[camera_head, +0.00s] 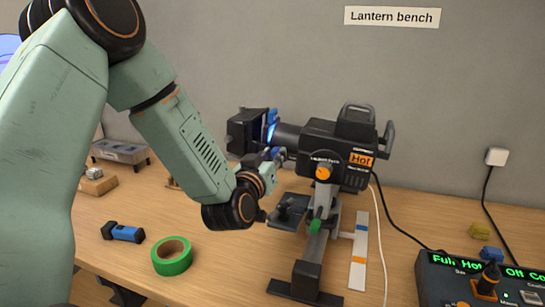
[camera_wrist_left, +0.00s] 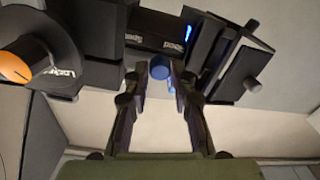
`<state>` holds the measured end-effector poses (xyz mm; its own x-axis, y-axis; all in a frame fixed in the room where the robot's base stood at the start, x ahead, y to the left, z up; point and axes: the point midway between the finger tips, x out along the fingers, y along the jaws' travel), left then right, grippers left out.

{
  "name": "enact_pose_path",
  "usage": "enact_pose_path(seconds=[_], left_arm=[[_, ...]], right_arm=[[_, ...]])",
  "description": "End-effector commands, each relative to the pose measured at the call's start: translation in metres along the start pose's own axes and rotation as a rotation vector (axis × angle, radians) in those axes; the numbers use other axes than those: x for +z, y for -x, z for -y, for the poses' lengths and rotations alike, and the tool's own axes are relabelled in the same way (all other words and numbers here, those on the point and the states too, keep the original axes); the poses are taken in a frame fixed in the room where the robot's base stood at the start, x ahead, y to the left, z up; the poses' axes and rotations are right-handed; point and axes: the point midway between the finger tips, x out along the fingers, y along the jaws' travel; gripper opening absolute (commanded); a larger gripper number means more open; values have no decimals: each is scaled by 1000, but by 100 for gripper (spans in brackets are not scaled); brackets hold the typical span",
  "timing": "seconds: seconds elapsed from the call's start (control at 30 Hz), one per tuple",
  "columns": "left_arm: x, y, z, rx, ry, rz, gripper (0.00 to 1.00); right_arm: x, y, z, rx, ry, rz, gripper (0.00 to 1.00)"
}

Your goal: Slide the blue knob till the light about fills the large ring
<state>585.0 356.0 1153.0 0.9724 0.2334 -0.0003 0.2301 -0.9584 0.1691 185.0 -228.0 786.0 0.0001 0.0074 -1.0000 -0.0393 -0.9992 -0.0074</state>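The blue knob (camera_wrist_left: 159,67) shows in the left wrist view, on the side of the black spotlight (camera_head: 322,140). My left gripper (camera_wrist_left: 160,75) has one fingertip on each side of it, with little or no gap. I cannot tell whether the fingers touch the knob. In the head view my left gripper (camera_head: 268,168) is close under the lamp's barrel and partly hides the knob. The lamp's front glows blue. A blue patch of light (camera_head: 8,46) is cut off at the left edge; I cannot make out the large ring. My right gripper is out of view.
The lamp stands on a stand with an orange side knob (camera_head: 323,173) and a green clamp (camera_head: 315,226). Green tape (camera_head: 172,256) and a blue-black tool (camera_head: 122,233) lie in front. A control box (camera_head: 470,280) sits at right, with cables behind.

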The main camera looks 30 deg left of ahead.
Motion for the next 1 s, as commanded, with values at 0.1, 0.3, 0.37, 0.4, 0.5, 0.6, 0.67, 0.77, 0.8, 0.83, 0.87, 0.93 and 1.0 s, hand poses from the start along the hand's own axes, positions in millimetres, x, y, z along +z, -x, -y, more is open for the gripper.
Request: enact_pose_path(seconds=[0.1,0.3,0.37,0.4,0.5,0.6,0.67,0.77,0.8,0.83,0.87,0.93,1.0], left_arm=[[0,0,0,0,0,0,12],[0,0,0,0,0,-1,0],[0,0,0,0,0,-1,0],[0,0,0,0,0,-1,0],[0,0,0,0,0,-1,0],[0,0,0,-1,0,-1,0],[0,0,0,-1,0,-1,0],[-1,0,1,-1,1,0,0],[-1,0,2,-2,1,0,0],[-2,0,2,-2,1,-1,0],[-1,0,2,-2,1,-1,0],[-1,0,2,-1,1,-1,0],[-1,0,2,-1,1,-1,0]], right_arm=[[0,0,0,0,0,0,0],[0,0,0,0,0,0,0],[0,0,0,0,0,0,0],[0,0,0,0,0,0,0],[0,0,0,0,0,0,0],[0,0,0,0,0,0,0],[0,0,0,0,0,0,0],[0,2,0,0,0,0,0],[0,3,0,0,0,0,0],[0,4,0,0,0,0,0],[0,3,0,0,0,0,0],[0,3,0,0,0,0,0],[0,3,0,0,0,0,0]])
